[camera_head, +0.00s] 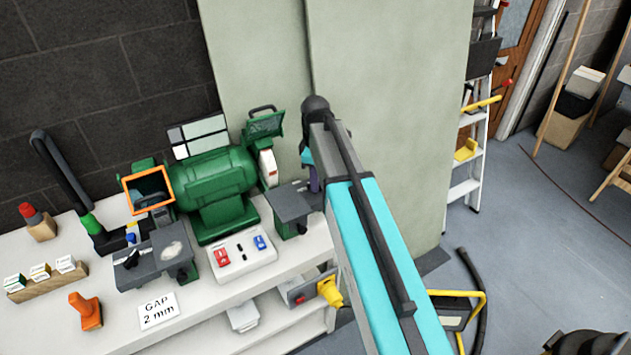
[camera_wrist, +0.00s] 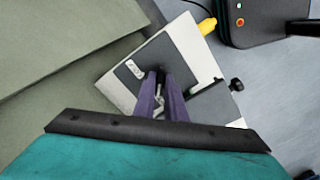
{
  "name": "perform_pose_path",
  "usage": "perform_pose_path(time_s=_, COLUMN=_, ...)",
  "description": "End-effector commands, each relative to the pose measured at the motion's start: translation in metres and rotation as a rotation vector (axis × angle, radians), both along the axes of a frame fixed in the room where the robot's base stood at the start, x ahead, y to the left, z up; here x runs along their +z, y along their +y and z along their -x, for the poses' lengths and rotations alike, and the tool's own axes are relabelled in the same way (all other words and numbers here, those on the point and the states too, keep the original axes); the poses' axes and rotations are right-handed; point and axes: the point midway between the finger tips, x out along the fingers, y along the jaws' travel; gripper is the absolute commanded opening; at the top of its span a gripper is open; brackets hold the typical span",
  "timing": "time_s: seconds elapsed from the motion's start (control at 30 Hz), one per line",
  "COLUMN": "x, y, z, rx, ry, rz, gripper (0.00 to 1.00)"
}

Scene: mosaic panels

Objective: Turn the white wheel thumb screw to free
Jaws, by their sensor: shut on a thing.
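The green bench grinder (camera_head: 218,180) stands on the bench, its white wheel (camera_head: 268,167) at the right end. A dark grey tool rest (camera_head: 288,203) sits in front of that wheel. My gripper (camera_head: 314,183) is just right of it, its purple fingers mostly hidden by my arm in the head view. In the wrist view my gripper (camera_wrist: 160,84) points down with its fingers close together, shut on a small silvery piece, the white wheel thumb screw (camera_wrist: 159,98). Most of the screw is hidden between the fingers. A dark plate with a white label (camera_wrist: 134,69) lies beside the fingertips.
A black knob (camera_wrist: 237,85) sticks out to the right in the wrist view. A switch panel (camera_head: 240,254), a "GAP 2 mm" card (camera_head: 158,311) and an orange tool (camera_head: 86,311) are on the bench. A pale panel (camera_head: 400,110) stands close behind my arm.

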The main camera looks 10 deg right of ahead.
Motion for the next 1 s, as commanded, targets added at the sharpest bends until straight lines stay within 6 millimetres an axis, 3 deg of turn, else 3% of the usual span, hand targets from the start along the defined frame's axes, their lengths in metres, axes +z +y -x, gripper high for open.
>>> perform_pose_path(time_s=0.23, x=0.001, y=0.001, z=-0.001, rx=0.000, ry=-0.003, rz=-0.002, gripper=0.00)
perform_pose_path(time_s=0.27, x=0.001, y=0.001, z=-0.001, rx=0.000, ry=-0.003, rz=-0.002, gripper=0.14)
perform_pose_path(time_s=0.37, x=0.001, y=0.001, z=-0.001, rx=0.000, ry=-0.003, rz=-0.002, gripper=0.30)
perform_pose_path(time_s=0.77, x=0.002, y=0.000, z=0.000, rx=-0.002, ry=-0.001, rz=0.000, gripper=0.30)
perform_pose_path(time_s=1.0, x=0.013, y=0.000, z=-0.001, rx=-0.002, ry=-0.003, rz=-0.001, gripper=0.30)
